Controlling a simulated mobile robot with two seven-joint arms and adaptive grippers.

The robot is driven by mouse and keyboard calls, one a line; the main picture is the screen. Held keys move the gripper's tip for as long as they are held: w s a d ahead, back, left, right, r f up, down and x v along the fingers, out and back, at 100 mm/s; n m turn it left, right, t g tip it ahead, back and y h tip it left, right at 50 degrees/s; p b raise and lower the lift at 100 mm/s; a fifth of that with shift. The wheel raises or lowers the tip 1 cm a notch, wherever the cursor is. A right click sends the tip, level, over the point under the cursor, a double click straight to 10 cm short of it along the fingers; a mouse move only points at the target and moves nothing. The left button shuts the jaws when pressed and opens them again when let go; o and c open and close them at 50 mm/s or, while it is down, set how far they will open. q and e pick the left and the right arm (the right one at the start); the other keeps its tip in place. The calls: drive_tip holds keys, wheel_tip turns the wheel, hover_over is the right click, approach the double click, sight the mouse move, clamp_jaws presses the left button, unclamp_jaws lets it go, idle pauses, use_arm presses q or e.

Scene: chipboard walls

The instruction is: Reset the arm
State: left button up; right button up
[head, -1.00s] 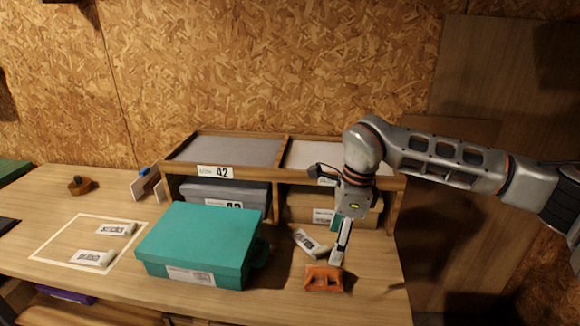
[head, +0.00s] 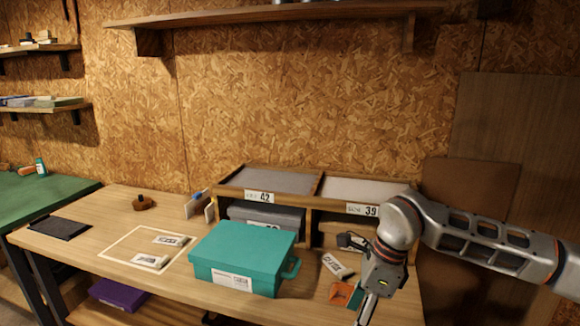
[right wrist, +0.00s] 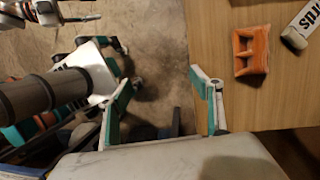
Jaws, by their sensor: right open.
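My right arm comes in from the right in the head view. My right gripper (head: 362,314) points down near the table's front edge, partly cut off by the bottom of the picture. In the right wrist view the gripper (right wrist: 163,100) is open, its two fingers wide apart with nothing between them. It is over the floor just off the table edge. The orange block (head: 341,293) lies on the table, apart from the gripper; it also shows in the right wrist view (right wrist: 251,51). My left gripper does not show in the head view.
A teal case (head: 243,256) stands on the table (head: 100,262). Behind it is a wooden divided rack (head: 312,200) with bins. A white labelled item (head: 337,266) lies near the orange block. Two more lie in a white outlined square (head: 113,246). A shelf (head: 280,17) hangs above.

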drive_tip(key=s+a+m+g+y, duration=0.1)
drive_tip(key=s+a+g+y, duration=0.1)
drive_tip(key=s+a+y, duration=0.45)
drive_tip(key=s+a+g+y, duration=0.15)
drive_tip(key=s+a, duration=0.25)
drive_tip(key=a, duration=0.6)
drive_tip(key=a+r+m+t+y, duration=0.3)
drive_tip(key=a+r+m+y, duration=0.3)
drive_tip(key=m+y, duration=0.2)
drive_tip(key=w+d+f+m+t+h, duration=0.15)
drive_tip(key=w+d+m+t, duration=0.45)
drive_tip(key=m+t, duration=0.85)
drive_tip(key=d+f+m+t+h, duration=0.3)
drive_tip(key=d+f+m+h, duration=0.6)
drive_tip(key=f+m, duration=0.35)
drive_tip(key=s+d+f+m+g+h, duration=0.3)
drive_tip(key=s+d+f+m, duration=0.2)
drive_tip(key=f, duration=0.5)
drive_tip(key=s+d+f+m+g+h, duration=0.2)
drive_tip(key=s+d+f+m, duration=0.3)
drive_tip(key=s+d+f, duration=0.4)
wheel_tip(320, 180, down, 2)
drive_tip(key=shift+m+g+h, duration=0.4)
drive_tip(key=shift+h, duration=0.15)
